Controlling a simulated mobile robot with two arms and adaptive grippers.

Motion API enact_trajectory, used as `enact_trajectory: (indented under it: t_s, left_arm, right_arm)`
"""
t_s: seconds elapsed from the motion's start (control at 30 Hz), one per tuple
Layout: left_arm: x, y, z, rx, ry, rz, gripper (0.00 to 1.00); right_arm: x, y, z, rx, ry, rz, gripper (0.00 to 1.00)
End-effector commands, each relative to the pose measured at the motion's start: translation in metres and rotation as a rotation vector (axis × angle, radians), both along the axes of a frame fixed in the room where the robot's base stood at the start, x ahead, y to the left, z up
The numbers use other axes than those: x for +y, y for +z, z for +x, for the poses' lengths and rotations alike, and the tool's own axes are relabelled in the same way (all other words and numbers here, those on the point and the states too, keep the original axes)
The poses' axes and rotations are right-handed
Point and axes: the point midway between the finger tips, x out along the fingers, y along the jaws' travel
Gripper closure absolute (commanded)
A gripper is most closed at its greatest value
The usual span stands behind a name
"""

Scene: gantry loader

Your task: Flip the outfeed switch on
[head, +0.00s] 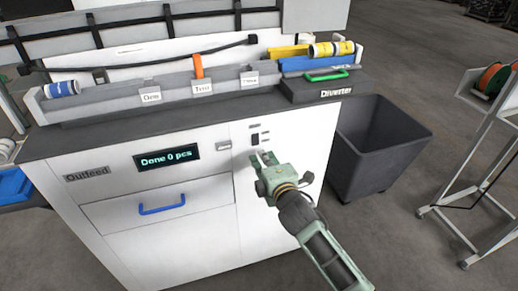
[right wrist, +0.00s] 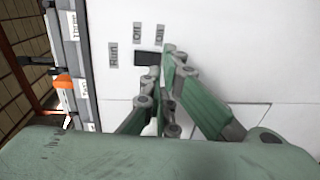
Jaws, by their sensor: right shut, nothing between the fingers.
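The black switch (head: 255,140) is on the white front panel of the machine, right of the "Done 0 pcs" display (head: 166,156). Small labels sit beside it. In the right wrist view the switch (right wrist: 145,58) is a dark rectangle near labels reading "Run" and "Off" and a third I cannot read clearly. My right gripper (head: 263,156) is shut and empty, with its fingertips just below the switch. In the wrist view the fingers (right wrist: 160,75) partly cover the area beside the switch; I cannot tell whether they touch it. My left gripper is not in view.
A drawer with a blue handle (head: 162,204) and an "Outfeed" label (head: 86,174) are left on the front panel. The "Diverter" block with a green handle (head: 326,75) is at the top right. A dark bin (head: 378,150) and a wheeled rack (head: 478,160) stand to the right.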

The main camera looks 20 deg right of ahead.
Motion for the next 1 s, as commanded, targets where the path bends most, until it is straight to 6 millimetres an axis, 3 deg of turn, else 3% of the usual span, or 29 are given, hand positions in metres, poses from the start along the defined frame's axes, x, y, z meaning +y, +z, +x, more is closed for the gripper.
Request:
enact_trajectory:
  t_s: [0.1,0.3,0.73,0.87,1.0]
  left_arm:
    - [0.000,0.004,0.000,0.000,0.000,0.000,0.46]
    - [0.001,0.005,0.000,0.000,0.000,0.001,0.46]
    - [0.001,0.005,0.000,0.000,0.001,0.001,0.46]
    - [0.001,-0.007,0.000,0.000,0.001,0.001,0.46]
    - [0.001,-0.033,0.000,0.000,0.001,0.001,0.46]
  right_arm:
    - [0.001,-0.001,0.020,0.000,-0.001,0.002,1.00]
    - [0.001,-0.004,0.038,-0.001,0.000,0.001,1.00]
    - [0.001,-0.006,0.042,0.000,0.000,0.001,1.00]
    - [0.001,-0.011,0.043,-0.017,-0.001,0.002,1.00]
    - [0.002,-0.017,0.049,-0.069,-0.001,0.004,1.00]
